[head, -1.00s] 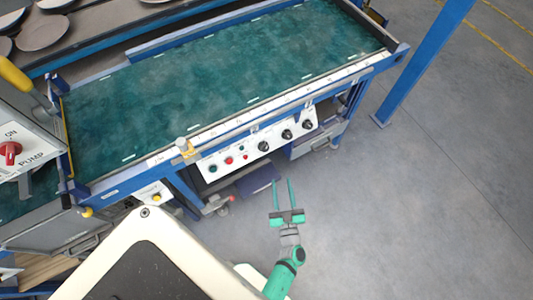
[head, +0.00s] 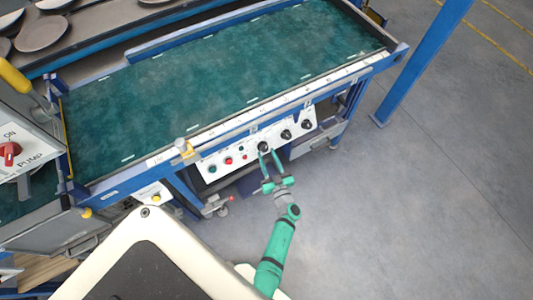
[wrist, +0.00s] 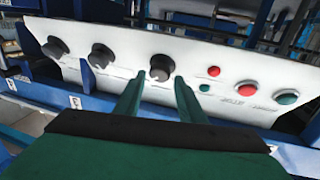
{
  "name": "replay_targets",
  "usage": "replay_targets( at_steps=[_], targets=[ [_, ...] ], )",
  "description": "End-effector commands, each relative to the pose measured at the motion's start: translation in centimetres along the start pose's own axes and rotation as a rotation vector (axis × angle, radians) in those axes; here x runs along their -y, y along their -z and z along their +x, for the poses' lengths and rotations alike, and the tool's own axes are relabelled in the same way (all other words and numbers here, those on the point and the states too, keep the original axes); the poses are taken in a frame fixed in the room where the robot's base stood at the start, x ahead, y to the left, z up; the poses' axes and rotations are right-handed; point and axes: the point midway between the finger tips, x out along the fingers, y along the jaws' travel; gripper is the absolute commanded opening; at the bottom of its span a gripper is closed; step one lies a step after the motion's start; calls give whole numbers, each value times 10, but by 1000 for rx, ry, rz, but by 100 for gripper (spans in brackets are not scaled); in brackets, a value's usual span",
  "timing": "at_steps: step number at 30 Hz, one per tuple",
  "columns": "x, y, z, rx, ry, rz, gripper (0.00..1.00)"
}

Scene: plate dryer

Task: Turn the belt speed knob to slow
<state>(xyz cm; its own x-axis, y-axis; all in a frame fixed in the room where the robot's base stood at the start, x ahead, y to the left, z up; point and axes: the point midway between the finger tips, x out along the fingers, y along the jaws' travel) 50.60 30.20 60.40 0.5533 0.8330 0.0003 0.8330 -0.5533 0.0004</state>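The white control panel (head: 235,160) is on the near side of the green belt (head: 220,80). It carries three black knobs in a row: one nearest the buttons (head: 263,146), a middle one (head: 286,134) and an outer one (head: 306,125). My green gripper (head: 268,157) is open in front of the knob nearest the buttons. In the wrist view, the fingertips (wrist: 160,82) point at that knob (wrist: 160,67), which shows between and just beyond them. I cannot tell whether they touch it. The labels are too small to read, so I cannot tell which knob sets belt speed.
Red and green buttons (wrist: 246,89) sit beside the knobs on the panel. A blue frame rail (head: 235,133) runs above it. A red pump switch (head: 10,154) is at far left. Plates (head: 42,33) lie at the back left. The floor (head: 430,190) at right is clear.

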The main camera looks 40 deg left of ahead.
Motion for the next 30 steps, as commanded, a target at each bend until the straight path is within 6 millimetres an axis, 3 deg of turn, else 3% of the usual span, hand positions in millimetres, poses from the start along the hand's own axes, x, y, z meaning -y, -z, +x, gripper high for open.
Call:
replay_targets(
  at_steps=[6,15,19,30],
  targets=[
    [0,0,17,0,-1,0,36],
    [0,0,18,0,-1,0,36],
    [0,0,18,0,-1,0,8],
    [-2,0,18,-7,18,-36,7]
  ],
)
